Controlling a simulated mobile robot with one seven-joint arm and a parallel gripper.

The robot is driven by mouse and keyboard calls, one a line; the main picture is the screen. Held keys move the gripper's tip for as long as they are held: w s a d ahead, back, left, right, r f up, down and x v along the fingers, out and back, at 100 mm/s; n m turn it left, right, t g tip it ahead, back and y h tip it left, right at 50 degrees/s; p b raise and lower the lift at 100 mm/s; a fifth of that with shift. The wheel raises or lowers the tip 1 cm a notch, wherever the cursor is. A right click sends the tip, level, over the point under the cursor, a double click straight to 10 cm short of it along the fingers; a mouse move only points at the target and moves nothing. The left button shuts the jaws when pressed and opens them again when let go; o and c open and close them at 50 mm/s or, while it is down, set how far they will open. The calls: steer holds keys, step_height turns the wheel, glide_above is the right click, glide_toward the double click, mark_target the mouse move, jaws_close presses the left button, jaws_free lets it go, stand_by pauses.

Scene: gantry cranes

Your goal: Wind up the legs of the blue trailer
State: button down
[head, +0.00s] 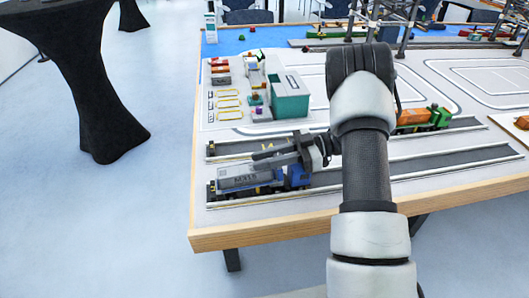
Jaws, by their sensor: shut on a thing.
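A blue vehicle (299,178) with a grey, dark-lettered load (238,180) stands on the front track near the table's left front corner. It is the main blue wheeled thing I see; I cannot make out its legs or a crank at this size. The fingers overlap the top of the grey load in the picture.
A wooden-edged table (270,233) carries parallel tracks (450,163). A green-and-orange train (424,118) stands right of my arm. A teal building (290,97) and small coloured models stand behind the vehicle. Gantry cranes (408,28) are at the back. A black-draped table (85,80) stands left.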

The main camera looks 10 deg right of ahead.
steer(key=shift+s+n+g+h+p, duration=0.15)
steer(key=shift+s+n+g, duration=0.1)
steer(key=shift+n+g, duration=0.65)
steer(key=shift+s+n+g+h+p, duration=0.15)
steer(key=shift+n+g, duration=0.35)
steer(key=shift+g, duration=0.65)
steer(key=shift+s+n+g+h, duration=0.25)
steer(key=shift+n+g, duration=0.45)
steer(key=shift+g, duration=0.35)
steer(key=shift+s, duration=0.15)
steer(key=c, duration=1.6)
jaws_free()
steer(key=shift+o, duration=0.2)
steer(key=shift+d+r, duration=0.1)
steer(key=shift+d, duration=0.05)
